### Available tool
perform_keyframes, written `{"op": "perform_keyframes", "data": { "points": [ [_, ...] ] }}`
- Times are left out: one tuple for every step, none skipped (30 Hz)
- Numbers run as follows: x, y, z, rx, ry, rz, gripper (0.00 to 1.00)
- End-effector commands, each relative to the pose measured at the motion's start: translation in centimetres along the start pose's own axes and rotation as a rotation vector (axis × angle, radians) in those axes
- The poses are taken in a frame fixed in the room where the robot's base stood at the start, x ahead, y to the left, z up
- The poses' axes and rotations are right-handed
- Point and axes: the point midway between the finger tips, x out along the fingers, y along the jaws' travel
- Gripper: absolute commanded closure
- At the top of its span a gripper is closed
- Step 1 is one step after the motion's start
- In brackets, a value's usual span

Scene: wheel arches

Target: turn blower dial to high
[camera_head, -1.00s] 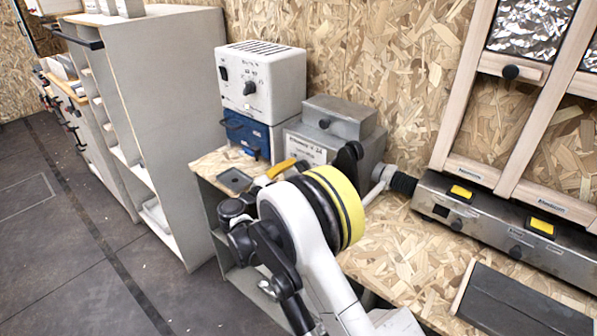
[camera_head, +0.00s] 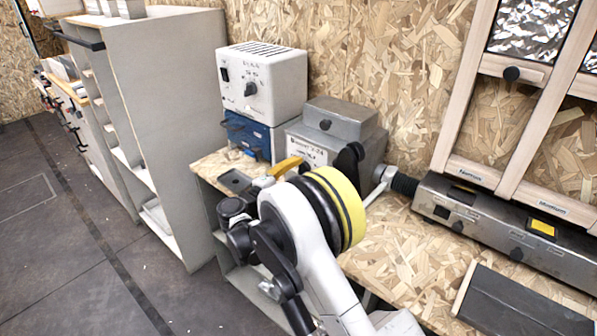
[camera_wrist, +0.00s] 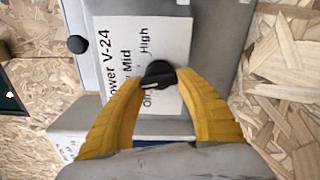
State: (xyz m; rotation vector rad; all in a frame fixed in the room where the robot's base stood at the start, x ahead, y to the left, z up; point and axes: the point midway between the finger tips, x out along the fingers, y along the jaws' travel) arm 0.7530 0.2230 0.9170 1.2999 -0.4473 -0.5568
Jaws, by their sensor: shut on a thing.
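The blower is a grey metal box (camera_head: 362,150) on the bench, with a white label marked "V-24". In the wrist view the label (camera_wrist: 120,40) shows "Mid", "High" and part of "Off". The black blower dial (camera_wrist: 158,71) sits at the label's edge. My gripper (camera_wrist: 159,77) has its two yellow fingers closed on either side of the dial. I cannot tell surely which setting the dial points to.
A white box with knobs (camera_head: 275,85) stands on a blue case (camera_head: 245,132) left of the blower. A metal bar unit (camera_head: 490,225) runs along the wall at right. A dark block (camera_head: 525,300) lies at the front right. Bare bench (camera_head: 390,250) lies between.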

Motion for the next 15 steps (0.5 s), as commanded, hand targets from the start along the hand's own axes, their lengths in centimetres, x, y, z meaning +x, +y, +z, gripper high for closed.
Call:
{"op": "perform_keyframes", "data": {
  "points": [
    [0.06,0.13,-0.01,0.041,0.000,0.002,0.89],
    [0.06,0.15,0.00,0.069,0.000,0.002,0.89],
    [0.06,0.17,0.00,0.107,0.000,0.002,0.89],
    [0.06,0.19,0.00,0.136,0.000,0.002,0.89],
    [0.06,0.21,0.00,0.164,0.000,0.002,0.89],
    [0.06,0.24,0.01,0.202,0.001,0.002,0.89],
    [0.06,0.26,0.02,0.231,0.001,0.002,0.89],
    [0.06,0.28,0.02,0.259,0.001,0.002,0.89],
    [0.06,0.30,0.03,0.297,0.001,0.002,0.89],
    [0.06,0.32,0.03,0.326,0.001,0.002,0.89],
    [0.06,0.34,0.04,0.354,0.001,0.002,0.89],
    [0.06,0.37,0.05,0.392,0.001,0.002,0.89],
    [0.06,0.38,0.06,0.421,0.001,0.002,0.89],
    [0.06,0.40,0.06,0.449,0.001,0.002,0.89],
    [0.06,0.43,0.08,0.487,0.001,0.002,0.89]
  ]
}}
